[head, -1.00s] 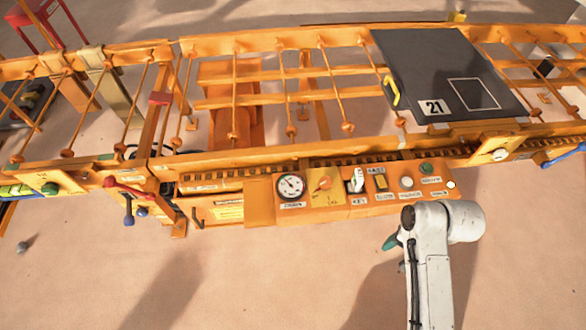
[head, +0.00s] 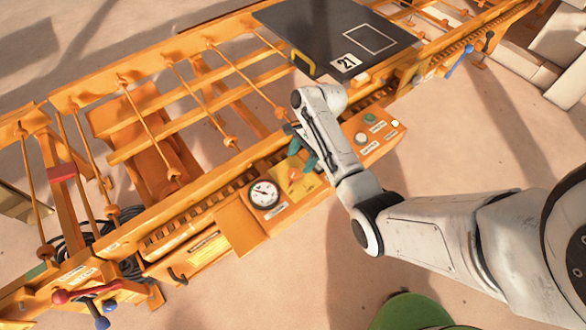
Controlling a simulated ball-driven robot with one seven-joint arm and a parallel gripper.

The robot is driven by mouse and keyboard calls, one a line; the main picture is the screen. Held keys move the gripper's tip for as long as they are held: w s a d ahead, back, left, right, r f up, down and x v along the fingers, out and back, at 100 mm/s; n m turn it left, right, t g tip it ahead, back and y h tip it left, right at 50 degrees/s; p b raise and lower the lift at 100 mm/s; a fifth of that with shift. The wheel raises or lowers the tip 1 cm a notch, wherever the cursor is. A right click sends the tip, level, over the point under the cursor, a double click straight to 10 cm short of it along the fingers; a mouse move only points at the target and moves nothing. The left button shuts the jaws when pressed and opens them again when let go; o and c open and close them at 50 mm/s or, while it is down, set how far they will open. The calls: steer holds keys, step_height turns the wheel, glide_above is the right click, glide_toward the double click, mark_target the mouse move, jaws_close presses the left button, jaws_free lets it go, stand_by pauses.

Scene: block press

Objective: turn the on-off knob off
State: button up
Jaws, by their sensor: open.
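The orange on-off knob (head: 295,174) sits on a yellow plate (head: 309,183) on the orange control panel, just right of the round gauge in the head view. My gripper (head: 302,154) is open, its teal fingers over the panel right beside the knob on its upper side. The fingers look empty; whether one touches the knob cannot be told. My white arm crosses the panel and hides the switches just right of the knob.
The white gauge (head: 264,194) is left of the knob. A green button (head: 369,118) and a white button (head: 361,138) are at the panel's right end. A dark plate marked 21 (head: 325,30) lies on the orange conveyor frame above. Red and blue levers (head: 92,300) are at the lower left.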

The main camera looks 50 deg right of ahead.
mark_target(294, 172)
steer(key=shift+x, duration=2.7)
steer(key=shift+c, duration=0.2)
steer(key=c, duration=1)
steer(key=shift+n, duration=0.4)
steer(key=n+g, duration=0.1)
steer(key=n, duration=0.2)
steer(key=shift+w, duration=0.1)
steer(key=n+g, duration=0.1)
steer(key=n, duration=0.2)
steer(key=shift+w+n+g+b, duration=0.1)
steer(key=shift+n+g+b, duration=0.2)
steer(key=shift+g+b, duration=0.1)
steer(key=n+g, duration=0.1)
steer(key=n, duration=0.2)
steer(key=n+g+h, duration=0.1)
steer(key=n, duration=0.2)
steer(key=shift+w+a, duration=0.1)
steer(key=shift+n, duration=0.4)
